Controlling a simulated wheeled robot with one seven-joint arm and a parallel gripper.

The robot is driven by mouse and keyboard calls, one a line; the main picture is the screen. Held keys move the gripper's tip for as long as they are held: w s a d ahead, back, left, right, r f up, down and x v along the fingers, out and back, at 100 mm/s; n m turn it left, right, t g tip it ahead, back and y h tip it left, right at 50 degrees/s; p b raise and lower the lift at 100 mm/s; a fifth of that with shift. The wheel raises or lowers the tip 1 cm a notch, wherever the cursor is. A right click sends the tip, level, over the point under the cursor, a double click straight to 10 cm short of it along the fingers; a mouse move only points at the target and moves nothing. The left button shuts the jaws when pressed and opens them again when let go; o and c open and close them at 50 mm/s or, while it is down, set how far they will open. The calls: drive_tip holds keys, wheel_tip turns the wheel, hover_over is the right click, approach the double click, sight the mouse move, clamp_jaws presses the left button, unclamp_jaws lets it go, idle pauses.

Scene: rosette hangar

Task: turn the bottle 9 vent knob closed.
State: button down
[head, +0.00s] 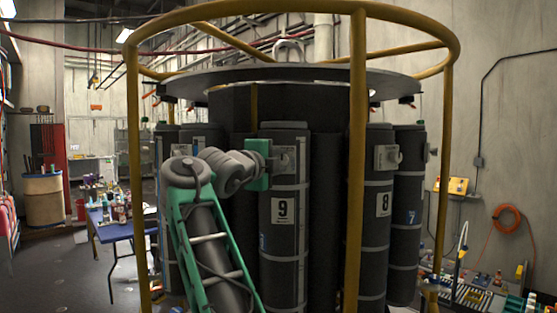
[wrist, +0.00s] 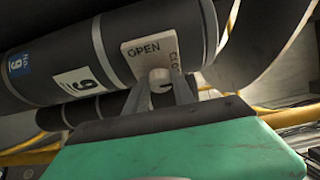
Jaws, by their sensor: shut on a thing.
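Bottle 9 (head: 282,240) is a dark upright cylinder with a white "9" label, in the middle of the head view. It crosses the wrist view at a slant (wrist: 52,58). Its pale vent plate (wrist: 138,47) reads "OPEN", with a partly hidden "CLO" on the adjoining edge. The small pale vent knob (wrist: 159,76) stands out from the plate. My gripper (wrist: 160,92) is shut on the knob, one finger on each side. In the head view my green gripper (head: 262,164) comes from the left and hides the knob. The knob's exact pointing direction is hard to tell.
A yellow rail cage (head: 357,200) surrounds the bottles, with one post right of bottle 9. Bottle 8 (head: 377,240) and bottle 7 (head: 407,240) stand to the right with their own plates. A blue table (head: 115,232) holds clutter at left.

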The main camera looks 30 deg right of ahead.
idle(0.3)
drive_tip(key=c, duration=1.1)
unclamp_jaws()
drive_tip(key=shift+o, duration=0.2)
drive_tip(key=b+v, duration=0.2)
drive_tip(key=v, duration=0.5)
drive_tip(key=shift+s+a, duration=0.25)
